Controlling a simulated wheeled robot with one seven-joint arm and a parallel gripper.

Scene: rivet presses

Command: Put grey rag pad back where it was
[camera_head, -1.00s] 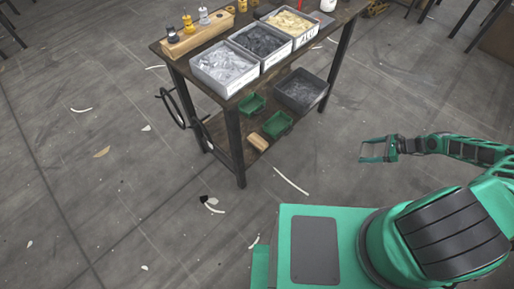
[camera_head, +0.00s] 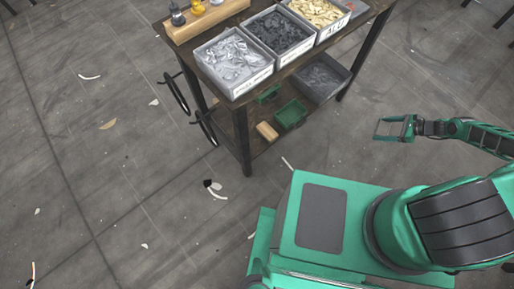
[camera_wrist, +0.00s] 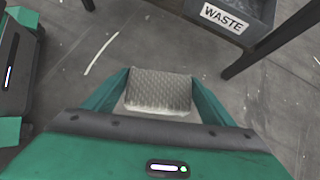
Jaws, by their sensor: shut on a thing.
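The grey rag pad (camera_wrist: 158,92) is a quilted, light grey piece seen in the wrist view. It sits between the two green fingers of my gripper (camera_wrist: 158,98), which is shut on it, and it hangs above the floor. In the head view my gripper (camera_head: 393,129) is at the right, out over bare floor and apart from the workbench (camera_head: 243,129). The pad is hard to make out in the head view.
The workbench carries a bin of silvery pieces (camera_head: 234,90), a bin of dark pieces (camera_head: 304,49) and a bin of tan pieces (camera_head: 346,19). Its lower shelf holds a dark bin (camera_head: 345,75), green trays (camera_head: 291,114) and a wooden block (camera_head: 267,131). A bin labelled WASTE (camera_wrist: 222,17) shows in the wrist view.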

